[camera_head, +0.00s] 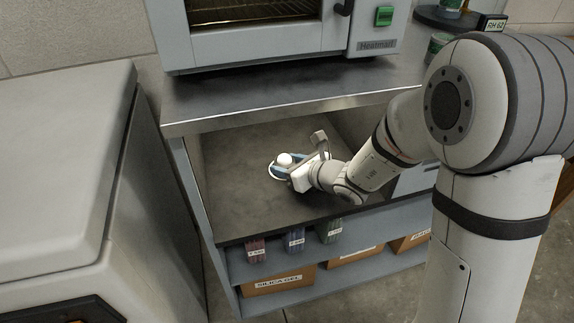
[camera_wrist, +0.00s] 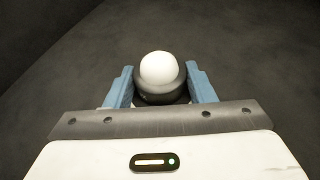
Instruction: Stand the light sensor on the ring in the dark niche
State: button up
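The light sensor (camera_head: 284,159), a white dome on a dark round base, is in the niche (camera_head: 235,190) under the steel counter. It also shows in the wrist view (camera_wrist: 158,70), upright. My gripper (camera_wrist: 160,82) has its blue fingers against both sides of the dark base, with no clear gap. In the head view my gripper (camera_head: 289,167) reaches in from the right, low over the niche floor. Part of a white ring (camera_head: 271,173) shows around the sensor's left and lower side. Whether the base touches the floor cannot be told.
The steel counter edge (camera_head: 270,115) runs above the niche, with an oven (camera_head: 280,45) on top. Bundled coloured items (camera_head: 294,240) and cardboard boxes (camera_head: 278,282) are on the shelf below. A big pale cabinet (camera_head: 60,150) stands left. The niche's left floor is clear.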

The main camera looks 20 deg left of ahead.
jog(key=o, duration=0.4)
jog(key=shift+r, duration=0.1)
